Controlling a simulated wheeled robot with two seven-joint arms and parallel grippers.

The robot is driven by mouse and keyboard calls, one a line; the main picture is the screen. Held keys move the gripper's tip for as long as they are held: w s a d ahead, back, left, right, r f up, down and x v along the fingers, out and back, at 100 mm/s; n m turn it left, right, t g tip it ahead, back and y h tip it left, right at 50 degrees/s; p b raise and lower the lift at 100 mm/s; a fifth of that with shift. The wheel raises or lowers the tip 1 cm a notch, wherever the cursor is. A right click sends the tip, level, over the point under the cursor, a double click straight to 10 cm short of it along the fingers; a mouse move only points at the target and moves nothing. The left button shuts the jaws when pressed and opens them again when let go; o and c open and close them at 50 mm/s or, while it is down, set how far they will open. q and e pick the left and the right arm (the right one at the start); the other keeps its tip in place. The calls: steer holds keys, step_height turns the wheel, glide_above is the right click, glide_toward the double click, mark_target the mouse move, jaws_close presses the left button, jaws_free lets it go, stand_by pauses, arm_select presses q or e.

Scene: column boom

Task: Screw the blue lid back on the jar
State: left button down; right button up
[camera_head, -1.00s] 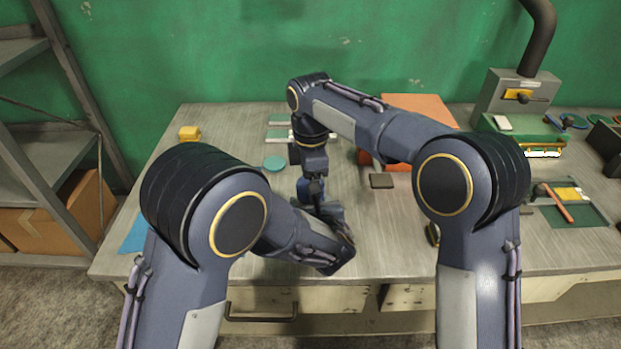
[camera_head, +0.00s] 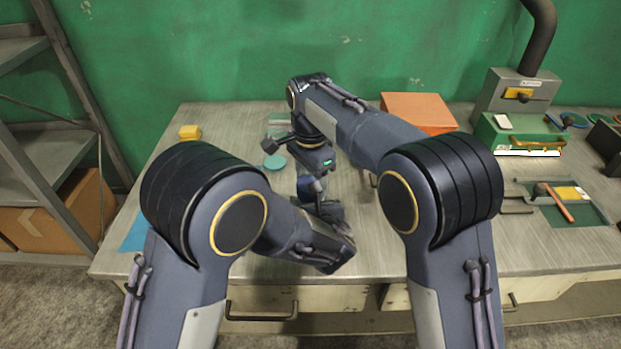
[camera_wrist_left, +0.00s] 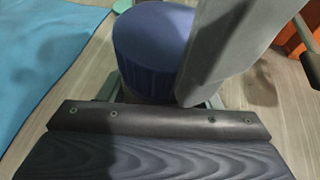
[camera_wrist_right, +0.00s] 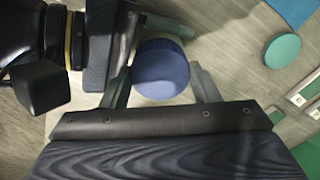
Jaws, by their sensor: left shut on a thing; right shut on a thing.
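The blue lid (camera_wrist_right: 162,69) shows from above in the right wrist view, between the two fingers of my right gripper (camera_wrist_right: 161,84), which is shut on it. In the left wrist view the lid (camera_wrist_left: 152,48) stands upright, with a grey finger of the right gripper against its right side. My left gripper (camera_wrist_left: 160,98) is shut low, below the lid. The jar's body is hidden, so I cannot see how the lid sits on it. In the head view the lid (camera_head: 307,188) shows only as a small blue patch under my right wrist.
A blue mat (camera_head: 134,236) lies at the bench's left edge. A green disc (camera_head: 274,162) lies behind the grippers. Tools and a green mat (camera_head: 585,212) are at the right. The front right of the bench is clear.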

steer(key=m, duration=0.5)
steer(key=shift+m, duration=0.3)
steer(key=m, duration=1.2)
steer(key=o, duration=1)
steer(key=shift+c, duration=0.2)
steer(key=shift+r, duration=2.2)
